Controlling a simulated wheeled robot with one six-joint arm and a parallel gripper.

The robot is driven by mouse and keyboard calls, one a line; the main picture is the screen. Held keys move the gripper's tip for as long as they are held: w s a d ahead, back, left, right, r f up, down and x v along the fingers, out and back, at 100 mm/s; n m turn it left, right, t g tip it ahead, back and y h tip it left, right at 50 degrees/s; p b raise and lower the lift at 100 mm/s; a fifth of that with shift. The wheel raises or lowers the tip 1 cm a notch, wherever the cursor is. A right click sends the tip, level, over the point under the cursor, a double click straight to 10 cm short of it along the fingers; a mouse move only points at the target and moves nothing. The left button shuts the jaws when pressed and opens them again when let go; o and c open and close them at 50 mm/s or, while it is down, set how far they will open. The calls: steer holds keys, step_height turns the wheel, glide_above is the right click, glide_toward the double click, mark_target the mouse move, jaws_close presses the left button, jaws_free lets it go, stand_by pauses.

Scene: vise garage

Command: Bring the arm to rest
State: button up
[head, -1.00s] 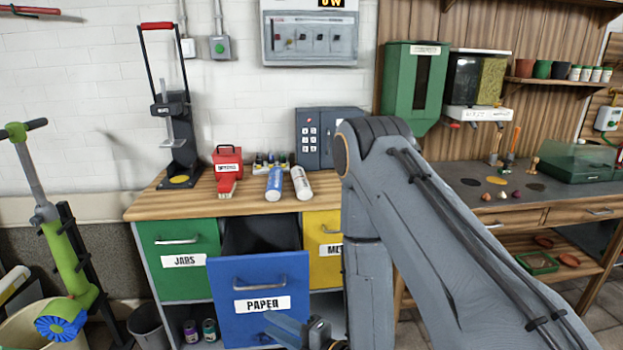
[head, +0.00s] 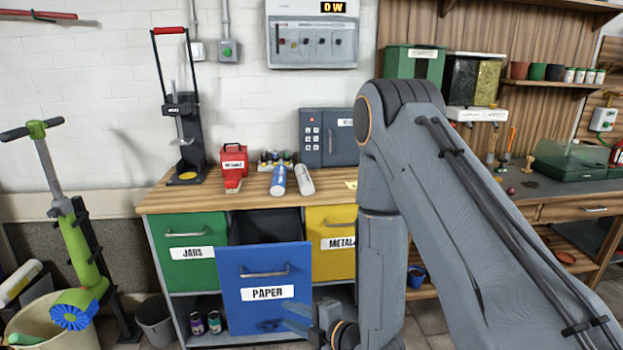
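My arm rises large at the right of the head view and bends down to my gripper (head: 305,318) at the bottom centre. The gripper is in front of the lower right part of the blue PAPER drawer (head: 240,272). I cannot tell whether it touches the drawer front. Its fingers are seen from the side, so their opening is unclear, and nothing shows between them. The PAPER drawer is pulled out, with its dark inside visible. The green JARS drawer (head: 190,225) and the yellow METAL drawer (head: 325,222) look shut; my arm hides part of the yellow one.
A second bench (head: 560,195) is behind my arm.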

steer(key=d+r+m+g+h, duration=0.1)
steer(key=d+r+m+h, duration=0.15)
steer(key=d+m, duration=0.2)
steer(key=w+d+r+m+g+h, duration=0.1)
steer(key=d+m+h, duration=0.2)
steer(key=d, duration=0.3)
steer(key=d+r+m+g+h, duration=0.1)
steer(key=d+r+m+h, duration=0.1)
steer(key=d+m, duration=0.3)
steer(key=s+d+r+m+g, duration=0.2)
steer(key=s+d+r+m, duration=0.1)
steer(key=s+m, duration=0.1)
steer(key=s+d+r+m+g+h, duration=0.1)
steer(key=s+d+r+m+g, duration=0.1)
steer(key=s, duration=0.5)
steer(key=s+d+r+m+g+h, duration=0.1)
steer(key=s+d+r+m, duration=0.2)
steer(key=s+r+m, duration=0.1)
steer(key=shift+s+d+m+g, duration=0.3)
steer(key=shift+s+m+g, duration=0.1)
steer(key=shift+s+m, duration=0.5)
